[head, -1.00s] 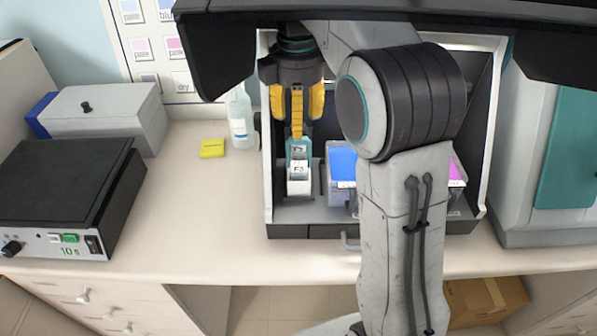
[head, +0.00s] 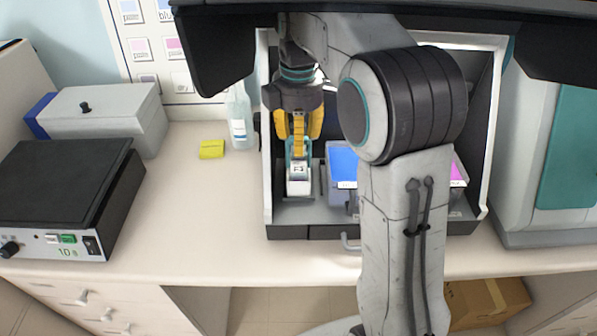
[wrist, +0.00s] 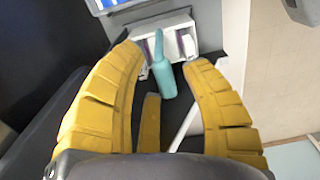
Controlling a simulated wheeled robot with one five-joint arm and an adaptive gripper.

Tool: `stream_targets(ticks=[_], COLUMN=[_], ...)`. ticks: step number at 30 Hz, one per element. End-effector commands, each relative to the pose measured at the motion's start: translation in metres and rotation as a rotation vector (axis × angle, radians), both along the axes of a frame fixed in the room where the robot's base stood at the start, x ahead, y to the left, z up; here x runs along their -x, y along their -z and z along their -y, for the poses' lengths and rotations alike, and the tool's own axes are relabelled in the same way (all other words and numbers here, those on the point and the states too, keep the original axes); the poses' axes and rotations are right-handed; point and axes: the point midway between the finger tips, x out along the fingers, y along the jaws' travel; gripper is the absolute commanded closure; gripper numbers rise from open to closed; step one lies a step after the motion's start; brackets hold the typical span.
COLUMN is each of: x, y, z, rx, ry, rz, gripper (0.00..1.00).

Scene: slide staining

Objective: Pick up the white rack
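The white rack (head: 298,181) stands upright inside the dark-floored, white-walled station (head: 268,190), at its left side. In the wrist view the rack (wrist: 178,31) is white with dark purplish slides in it, and its teal handle (wrist: 164,78) sticks up towards me. My gripper (head: 298,148) points down over the rack, with its yellow fingers around the handle's height. In the wrist view the fingers are spread, one on each side of the handle, with gaps to both. The gripper is open and empty.
A blue-filled container (head: 342,163) stands just right of the rack, and a pink one (head: 458,172) further right, partly behind my arm. A bottle (head: 240,122) and a yellow pad (head: 211,149) are left of the station. A black-topped device (head: 62,180) sits at far left.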

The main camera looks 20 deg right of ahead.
Motion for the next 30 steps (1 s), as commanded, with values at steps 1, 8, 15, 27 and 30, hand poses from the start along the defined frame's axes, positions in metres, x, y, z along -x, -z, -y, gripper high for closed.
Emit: stream_targets(ticks=[1, 8, 15, 27, 30], x=[0.0, 0.0, 0.0001, 0.0, -0.0002], y=[-0.0001, -0.0001, -0.0001, -0.0013, -0.0046], z=[0.0, 0.0, 0.0, 0.0, 0.0], rx=[0.0, 0.0, 0.0, 0.0, 0.0], ry=[0.0, 0.0, 0.0, 0.0, 0.0], rz=[0.0, 0.0, 0.0, 0.0, 0.0], gripper=[0.63, 0.83, 1.0, 1.0, 1.0])
